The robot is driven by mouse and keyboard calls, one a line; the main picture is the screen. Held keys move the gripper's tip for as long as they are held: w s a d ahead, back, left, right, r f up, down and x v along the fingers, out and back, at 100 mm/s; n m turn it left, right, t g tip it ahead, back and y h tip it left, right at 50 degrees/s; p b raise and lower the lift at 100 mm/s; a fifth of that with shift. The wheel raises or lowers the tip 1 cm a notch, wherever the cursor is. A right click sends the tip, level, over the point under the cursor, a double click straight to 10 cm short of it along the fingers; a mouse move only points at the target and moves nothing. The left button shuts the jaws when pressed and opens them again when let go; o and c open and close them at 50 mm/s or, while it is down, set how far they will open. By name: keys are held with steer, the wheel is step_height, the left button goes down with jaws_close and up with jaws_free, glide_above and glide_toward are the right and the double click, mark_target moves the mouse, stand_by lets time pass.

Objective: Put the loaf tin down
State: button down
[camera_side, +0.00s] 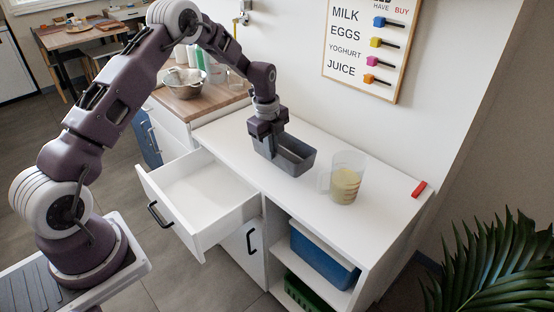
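The loaf tin (298,164) is a dark grey, open-topped rectangular tin over the white counter, left of the measuring jug. My gripper (267,137) is at the tin's left end, pointing down, with its fingers at the rim. The fingers appear closed on the tin's end wall, though the fingertips are partly hidden. The tin looks roughly level. I cannot tell whether its base touches the counter or hangs slightly above it.
A clear jug with yellowish contents (345,178) stands close to the tin's right. A red object (419,189) lies at the counter's right end. An open, empty drawer (198,190) juts out in front. A metal bowl (181,80) sits on the wooden worktop behind.

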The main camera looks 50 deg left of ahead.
steer(key=shift+f, duration=1.85)
steer(key=shift+f, duration=0.1)
steer(key=c, duration=1.7)
jaws_free()
